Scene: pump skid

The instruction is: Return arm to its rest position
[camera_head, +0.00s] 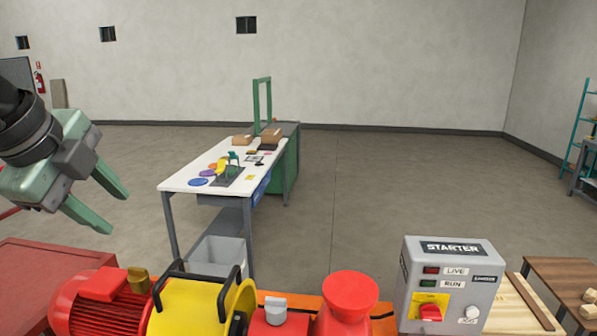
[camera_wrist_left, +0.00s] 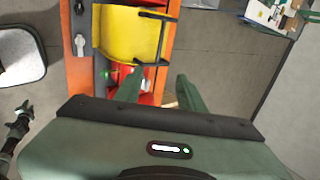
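My left gripper (camera_head: 117,212) is raised at the left of the head view, above and apart from the pump skid. Its two green fingers are spread with nothing between them. In the left wrist view the fingers (camera_wrist_left: 157,88) are also apart, with the yellow guard (camera_wrist_left: 128,35) beyond them. In the head view the yellow guard (camera_head: 190,305) stands between the red motor (camera_head: 85,305) and a red pump part (camera_head: 350,298). My right gripper does not show in the head view.
A grey starter box (camera_head: 450,290) with lamps and a red switch stands at the right. A grey open bin (camera_head: 218,252) is behind the guard. A white-topped workbench (camera_head: 180,183) with small parts stands farther back. Open floor (camera_head: 400,190) lies right of the bench.

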